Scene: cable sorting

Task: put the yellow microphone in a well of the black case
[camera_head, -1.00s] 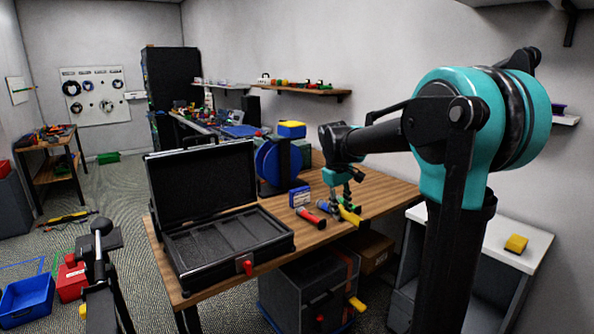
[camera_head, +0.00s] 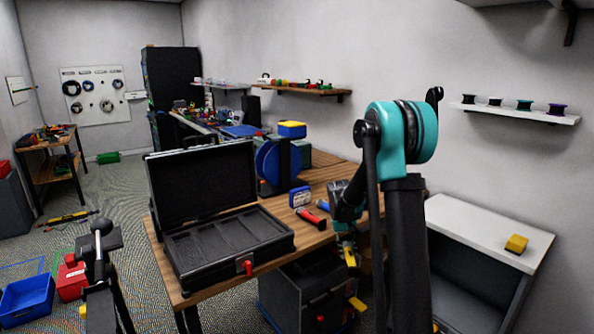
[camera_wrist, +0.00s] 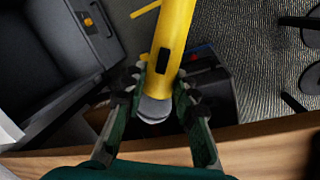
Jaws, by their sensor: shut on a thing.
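The yellow microphone (camera_wrist: 172,40) is held in my gripper (camera_wrist: 157,90), which is shut on it. In the wrist view its grey head (camera_wrist: 152,108) points toward the bottom, between the fingers. In the head view the microphone (camera_head: 350,257) shows at my gripper (camera_head: 346,240), beyond the table's front right edge, with the floor and a dark box below. The black case (camera_head: 275,238) stands open on the table to the left, lid upright at the back. Its wells (camera_head: 222,242) look empty.
A red-handled microphone (camera_head: 308,215) and a small blue box (camera_head: 299,197) lie on the wooden table (camera_head: 320,175) between case and arm. A blue reel (camera_head: 268,163) stands behind. A white-topped cabinet (camera_head: 470,235) is at the right.

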